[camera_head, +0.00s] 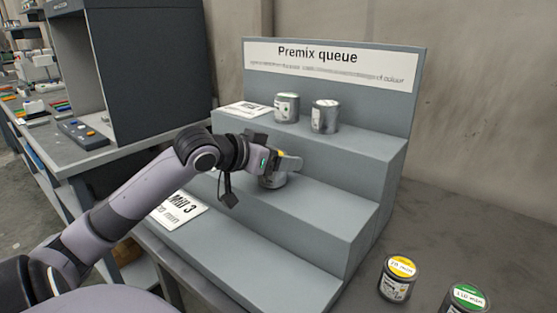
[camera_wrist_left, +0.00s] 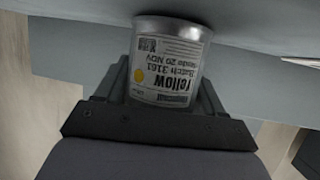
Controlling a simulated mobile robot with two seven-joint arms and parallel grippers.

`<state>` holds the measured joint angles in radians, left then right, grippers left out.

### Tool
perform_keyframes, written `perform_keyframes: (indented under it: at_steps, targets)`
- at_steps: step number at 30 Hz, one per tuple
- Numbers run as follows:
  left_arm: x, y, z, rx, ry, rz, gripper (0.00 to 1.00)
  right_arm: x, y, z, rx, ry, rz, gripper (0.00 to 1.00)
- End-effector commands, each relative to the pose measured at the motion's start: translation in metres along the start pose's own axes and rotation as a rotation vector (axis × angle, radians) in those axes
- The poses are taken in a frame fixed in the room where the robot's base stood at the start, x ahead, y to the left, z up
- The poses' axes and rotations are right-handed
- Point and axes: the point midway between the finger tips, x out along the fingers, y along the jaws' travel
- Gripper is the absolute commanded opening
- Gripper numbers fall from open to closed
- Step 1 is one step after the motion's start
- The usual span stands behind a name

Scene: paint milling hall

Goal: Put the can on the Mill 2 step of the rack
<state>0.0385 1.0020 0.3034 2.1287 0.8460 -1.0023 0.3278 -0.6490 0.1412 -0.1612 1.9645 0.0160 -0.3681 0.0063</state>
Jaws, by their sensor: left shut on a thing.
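My left gripper (camera_head: 279,163) is shut on a grey can (camera_head: 272,181) with a yellow patch at its top, over the middle step (camera_head: 320,202) of the grey stepped rack. I cannot tell whether the can's base touches the step. In the left wrist view, the can (camera_wrist_left: 168,62) sits between the fingers of my left gripper (camera_wrist_left: 165,88), its label reading "Yellow, Batch 3161" upside down. A "Mill 3" card (camera_head: 178,210) lies on the bottom step. No Mill 2 card is readable; my arm covers the left part of the middle step. My right gripper is out of view.
The top step holds two cans (camera_head: 286,107) (camera_head: 325,116) and a card (camera_head: 247,109) below the "Premix queue" board (camera_head: 330,66). A yellow-lidded can (camera_head: 397,278) and a green-lidded can (camera_head: 466,300) stand on the dark table right of the rack. The middle step's right part is clear.

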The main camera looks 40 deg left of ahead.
Motion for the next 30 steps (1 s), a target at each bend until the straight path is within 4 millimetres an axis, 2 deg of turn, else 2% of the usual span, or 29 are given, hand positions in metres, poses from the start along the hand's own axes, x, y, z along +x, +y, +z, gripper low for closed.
perform_keyframes:
  at_steps: [11,12,13,14,25,30]
  targets:
    - [0.002,0.0,0.004,0.0,0.004,0.0,0.31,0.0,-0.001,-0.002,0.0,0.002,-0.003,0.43]
    - [0.002,0.0,0.003,0.0,0.002,0.0,0.82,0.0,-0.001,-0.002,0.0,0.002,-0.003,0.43]
    - [0.002,0.0,0.003,0.0,0.002,0.0,0.92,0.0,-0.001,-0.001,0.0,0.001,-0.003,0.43]
    - [0.002,0.0,0.003,0.0,0.002,0.0,0.94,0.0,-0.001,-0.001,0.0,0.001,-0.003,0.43]
    - [-0.001,0.0,0.0,0.001,0.002,-0.001,0.94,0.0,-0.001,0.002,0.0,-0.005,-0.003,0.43]
    - [-0.013,0.0,0.001,-0.001,0.002,0.001,0.94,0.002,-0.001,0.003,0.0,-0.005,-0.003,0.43]
